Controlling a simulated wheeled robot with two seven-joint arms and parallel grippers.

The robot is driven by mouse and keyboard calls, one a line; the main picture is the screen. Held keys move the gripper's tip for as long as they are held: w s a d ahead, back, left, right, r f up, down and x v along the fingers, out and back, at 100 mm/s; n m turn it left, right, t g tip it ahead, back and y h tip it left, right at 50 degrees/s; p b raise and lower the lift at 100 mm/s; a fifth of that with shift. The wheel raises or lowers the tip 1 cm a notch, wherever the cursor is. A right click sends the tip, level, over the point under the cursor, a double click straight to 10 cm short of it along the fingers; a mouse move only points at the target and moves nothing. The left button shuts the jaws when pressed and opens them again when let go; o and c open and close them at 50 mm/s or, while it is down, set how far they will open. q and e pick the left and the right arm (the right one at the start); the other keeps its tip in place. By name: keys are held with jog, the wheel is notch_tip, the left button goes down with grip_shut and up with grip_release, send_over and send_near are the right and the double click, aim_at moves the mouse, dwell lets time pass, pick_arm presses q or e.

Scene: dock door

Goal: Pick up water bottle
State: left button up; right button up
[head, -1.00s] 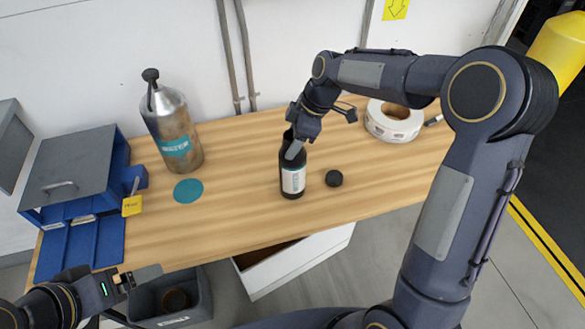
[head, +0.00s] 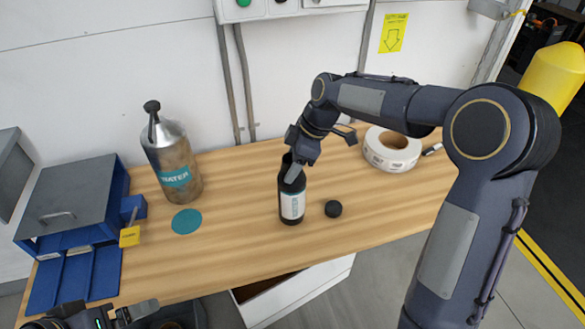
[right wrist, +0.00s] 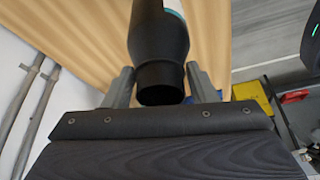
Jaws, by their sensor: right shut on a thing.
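A dark bottle (head: 291,207) with a white label stands upright at the middle of the wooden table in the head view. I cannot tell whether its base touches the wood. My right gripper (head: 295,162) is shut on its neck from above. In the right wrist view, the bottle (right wrist: 158,45) sits between the two fingers (right wrist: 157,88). A metal bottle (head: 171,162) labelled WATER, with a black top, stands at the table's left. My left gripper (head: 135,312) is low at the left, apart from both bottles; its jaw opening is unclear.
A black cap (head: 333,209) lies right of the dark bottle. A white tape roll (head: 392,151) is at the back right. A teal disc (head: 187,221) lies before the metal bottle. A blue box (head: 72,215) stands at the left. The table's front middle is clear.

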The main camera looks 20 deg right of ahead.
jog(key=s+d+r+b, duration=0.1)
jog(key=s+d+r, duration=0.1)
jog(key=s+r, duration=0.3)
jog(key=s+d+r, duration=0.2)
jog(key=s+r, duration=0.3)
jog(key=s, duration=0.3)
jog(key=shift+d+r+b, duration=0.25)
jog(key=shift+d+b, duration=0.05)
jog(key=shift+b, duration=0.05)
jog(key=shift+s, duration=0.1)
